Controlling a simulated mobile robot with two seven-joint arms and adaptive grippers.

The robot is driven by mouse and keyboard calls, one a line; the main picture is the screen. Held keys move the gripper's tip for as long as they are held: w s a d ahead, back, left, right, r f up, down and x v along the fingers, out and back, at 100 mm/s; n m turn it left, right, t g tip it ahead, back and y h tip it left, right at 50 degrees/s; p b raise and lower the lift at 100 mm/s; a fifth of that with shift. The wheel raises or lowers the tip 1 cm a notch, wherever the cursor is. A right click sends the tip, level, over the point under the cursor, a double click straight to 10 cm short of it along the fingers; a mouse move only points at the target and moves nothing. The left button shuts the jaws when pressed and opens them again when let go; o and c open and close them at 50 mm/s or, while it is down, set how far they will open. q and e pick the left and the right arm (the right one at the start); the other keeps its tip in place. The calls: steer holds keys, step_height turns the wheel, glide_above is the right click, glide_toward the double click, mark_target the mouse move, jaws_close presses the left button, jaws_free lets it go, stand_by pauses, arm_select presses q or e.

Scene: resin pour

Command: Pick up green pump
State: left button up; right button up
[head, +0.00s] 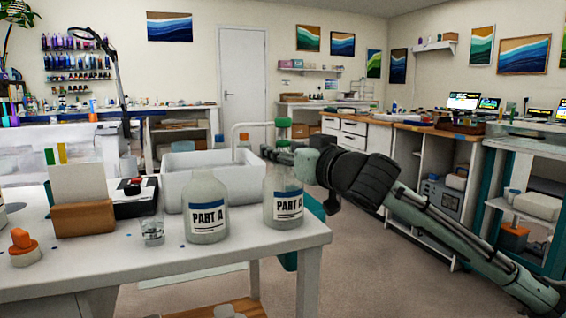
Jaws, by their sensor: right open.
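The green pump (283,123) stands upright on top of the right-hand clear bottle labelled PART A (283,198), near the right end of the white table. A pale bent spout reaches left from the pump's head. My right gripper (274,154) comes in from the right, level with the lower part of the pump, just above the bottle's shoulder. It is open. The gripper overlaps the pump's lower part and the bottle's neck, so I cannot tell whether it touches them. My left gripper is not in view.
A second PART A bottle (205,205) stands close to the left. A white tub (176,191) is behind the bottles. A small clear cup (152,233), a wooden card holder (84,218) and an orange-topped item (23,243) are further left. The table (150,275) has a bare front strip.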

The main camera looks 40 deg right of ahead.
steer(key=shift+w, duration=0.15)
jaws_close()
steer(key=shift+r, duration=0.15)
stand_by(0.4)
